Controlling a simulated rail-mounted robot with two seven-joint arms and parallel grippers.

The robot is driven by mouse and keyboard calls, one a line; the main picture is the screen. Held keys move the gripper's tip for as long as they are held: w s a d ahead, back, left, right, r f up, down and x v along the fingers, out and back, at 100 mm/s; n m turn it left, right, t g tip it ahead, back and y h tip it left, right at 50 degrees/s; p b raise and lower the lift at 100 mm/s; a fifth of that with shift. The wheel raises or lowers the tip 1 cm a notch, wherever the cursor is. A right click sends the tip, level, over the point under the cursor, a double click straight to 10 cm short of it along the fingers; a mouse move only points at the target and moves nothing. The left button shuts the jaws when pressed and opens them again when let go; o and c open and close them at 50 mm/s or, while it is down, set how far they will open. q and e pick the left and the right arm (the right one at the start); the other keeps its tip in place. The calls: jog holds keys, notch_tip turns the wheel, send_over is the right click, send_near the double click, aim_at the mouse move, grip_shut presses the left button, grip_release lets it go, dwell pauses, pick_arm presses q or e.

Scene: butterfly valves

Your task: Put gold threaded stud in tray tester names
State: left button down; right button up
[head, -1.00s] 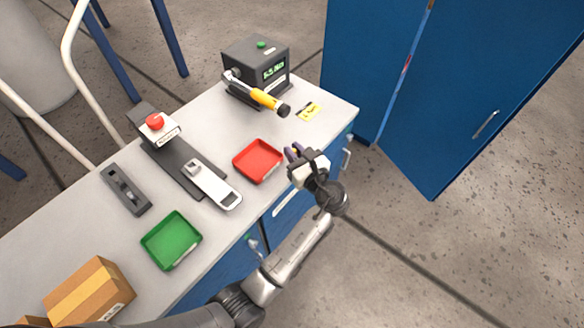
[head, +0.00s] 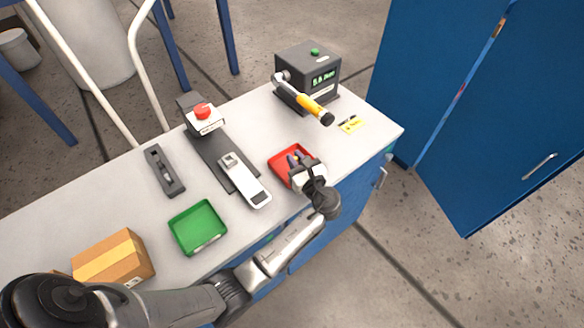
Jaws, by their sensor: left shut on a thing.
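My left gripper (head: 294,161) is over the red tray (head: 275,167), fingers pointing into it and covering much of its inside. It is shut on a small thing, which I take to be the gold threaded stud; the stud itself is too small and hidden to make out. The green tray (head: 184,216) looks empty, at the front of the bench left of my gripper. The dark tester (head: 300,68) stands at the back right, with a green button on top and a green lit display too small to read surely. My right gripper is not in view.
A yellow-handled wrench (head: 312,109) juts from the tester; a yellow tag (head: 354,125) lies nearby. A device with a red button (head: 202,111), a white tool (head: 245,182), a dark level-like block (head: 165,172) and a cardboard box (head: 110,259) occupy the bench (head: 60,215). Blue cabinet at right.

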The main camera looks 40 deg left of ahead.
pick_arm(q)
jog(key=shift+a+f, duration=0.45)
jog(key=shift+a, duration=0.2)
jog(key=shift+f+b, duration=0.6)
jog(key=shift+f, duration=1.4)
jog(key=shift+f, duration=0.3)
jog(key=c, duration=1.1)
grip_release()
